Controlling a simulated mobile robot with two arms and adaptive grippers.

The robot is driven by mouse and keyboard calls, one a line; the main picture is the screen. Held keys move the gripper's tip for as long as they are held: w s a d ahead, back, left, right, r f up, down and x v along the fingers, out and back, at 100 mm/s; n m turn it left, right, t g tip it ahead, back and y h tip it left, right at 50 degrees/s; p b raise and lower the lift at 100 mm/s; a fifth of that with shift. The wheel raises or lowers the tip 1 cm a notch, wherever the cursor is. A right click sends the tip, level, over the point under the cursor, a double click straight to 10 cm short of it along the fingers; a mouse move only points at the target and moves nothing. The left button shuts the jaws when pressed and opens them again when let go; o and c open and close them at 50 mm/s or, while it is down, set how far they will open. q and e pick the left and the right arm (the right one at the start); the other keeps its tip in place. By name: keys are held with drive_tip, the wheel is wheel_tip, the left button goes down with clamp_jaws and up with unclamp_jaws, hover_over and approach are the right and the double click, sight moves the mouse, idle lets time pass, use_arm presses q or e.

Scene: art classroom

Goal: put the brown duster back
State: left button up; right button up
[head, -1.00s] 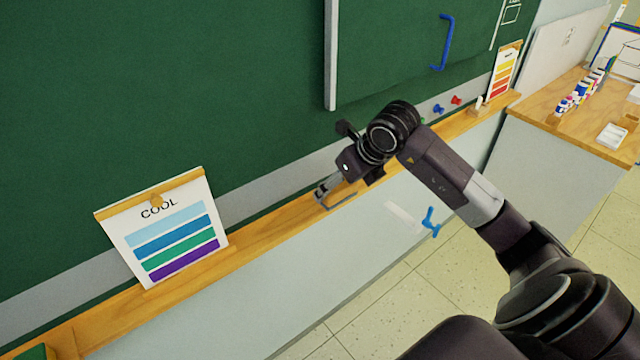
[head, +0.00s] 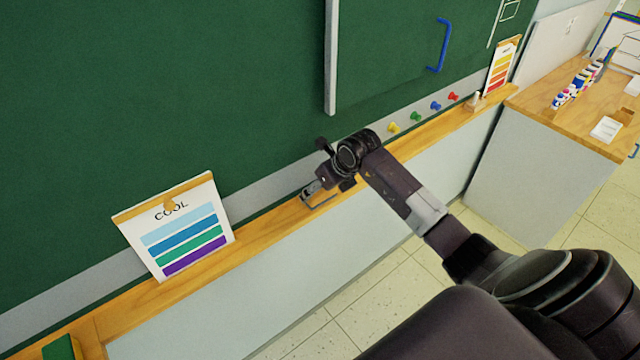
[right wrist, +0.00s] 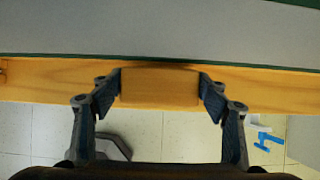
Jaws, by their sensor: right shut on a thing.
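The brown duster (right wrist: 160,87) is a tan-brown block seen in the right wrist view between my right gripper's two fingers (right wrist: 160,90). The fingers press on its two short ends. It is over the wooden ledge (right wrist: 50,82) below the board; whether it touches the ledge I cannot tell. My left gripper is not in view.
The COOL card (head: 180,230) stands on the ledge to the left. Several coloured pins (head: 415,116) are on the strip above the ledge. A warm-coloured card (head: 500,68) stands at the far right end. A green object (head: 60,348) is at the bottom left. A blue item (right wrist: 265,140) lies below.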

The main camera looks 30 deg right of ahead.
drive_tip(key=shift+f, duration=0.1)
drive_tip(key=o, duration=1)
drive_tip(key=shift+b+v, duration=1.7)
drive_tip(key=shift+v, duration=4.4)
drive_tip(key=shift+a, duration=0.1)
